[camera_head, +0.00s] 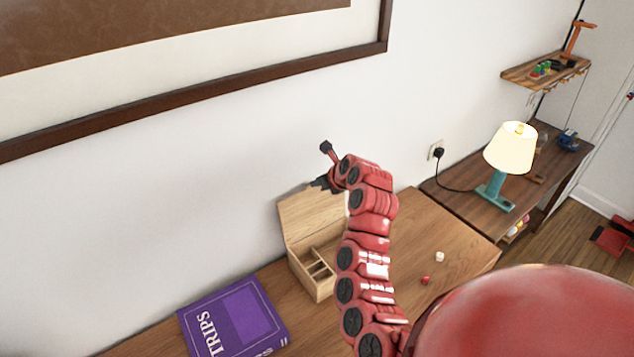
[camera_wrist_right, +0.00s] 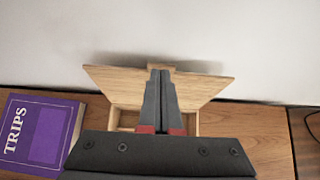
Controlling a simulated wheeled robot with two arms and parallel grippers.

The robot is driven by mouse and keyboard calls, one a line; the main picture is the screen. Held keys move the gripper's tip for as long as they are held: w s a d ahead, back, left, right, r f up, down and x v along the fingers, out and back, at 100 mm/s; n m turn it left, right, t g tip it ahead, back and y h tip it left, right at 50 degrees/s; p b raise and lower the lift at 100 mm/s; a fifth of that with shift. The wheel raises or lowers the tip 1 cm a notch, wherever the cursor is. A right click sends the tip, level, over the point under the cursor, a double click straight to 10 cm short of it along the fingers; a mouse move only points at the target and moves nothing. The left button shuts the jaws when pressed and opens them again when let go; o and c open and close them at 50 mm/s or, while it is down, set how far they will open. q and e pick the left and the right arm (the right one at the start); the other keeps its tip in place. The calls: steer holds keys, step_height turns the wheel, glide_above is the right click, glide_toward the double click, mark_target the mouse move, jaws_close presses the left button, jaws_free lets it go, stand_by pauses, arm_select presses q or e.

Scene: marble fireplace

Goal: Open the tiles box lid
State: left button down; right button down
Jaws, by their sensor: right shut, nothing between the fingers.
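The wooden tiles box (camera_head: 322,291) stands on the wooden table near the wall. Its lid (camera_head: 303,214) is raised and stands upright at the back of the box. Part of the divided inside shows. The right wrist view also shows the raised lid (camera_wrist_right: 112,82) and a strip of the box (camera_wrist_right: 127,119). My right gripper (camera_head: 321,184) is at the top edge of the lid, with its fingers shut and empty. In the right wrist view, the fingers (camera_wrist_right: 160,76) lie in front of the lid; I cannot tell if they touch it. My left gripper is out of view.
A purple TRIPS book (camera_head: 235,317) lies left of the box. A white die (camera_head: 440,257) and a red die (camera_head: 425,280) lie to its right. A lit lamp (camera_head: 511,148) stands on a side table. The wall is close behind the lid.

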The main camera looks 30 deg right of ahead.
step_height(320, 180, up, 9)
steer(key=w+b, duration=0.1)
steer(key=b, duration=0.2)
steer(key=shift+w+r, duration=0.15)
steer(key=shift+r, duration=0.05)
stand_by(0.3)
